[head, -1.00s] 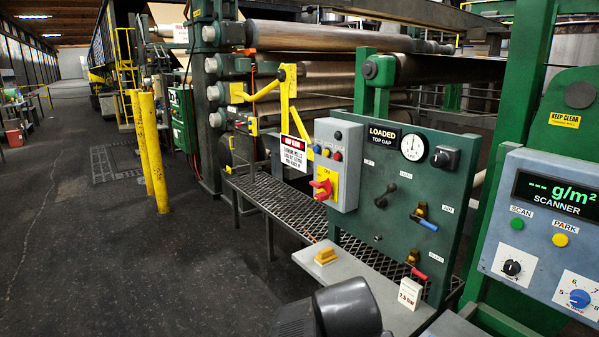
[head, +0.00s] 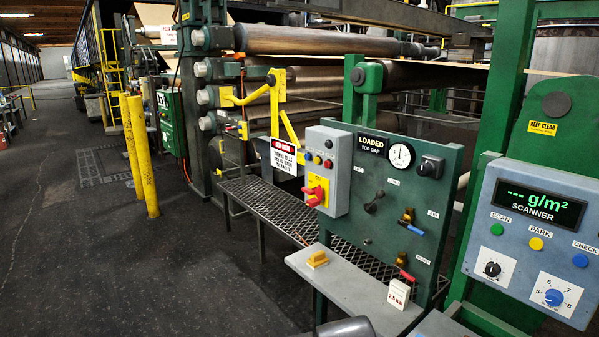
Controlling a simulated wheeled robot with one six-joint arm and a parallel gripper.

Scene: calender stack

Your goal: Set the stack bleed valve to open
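A green control panel (head: 385,225) stands at centre right. Two small brass valves are on its lower right part. The upper valve has a blue lever (head: 412,228) and the lower one a red lever (head: 406,275). Both levers slant slightly down to the right. The small labels beside them are too blurred to read, so I cannot tell for sure which is the bleed valve. My gripper is not in view. Only a dark rounded part, probably of my arm, shows at the bottom edge.
A grey shelf (head: 345,288) with a yellow block (head: 318,259) and a white "bar" card (head: 398,294) juts out before the panel. A grey box with a red switch (head: 315,190) is at its left, a scanner console (head: 530,240) at right. Open floor lies left, with yellow posts (head: 142,160).

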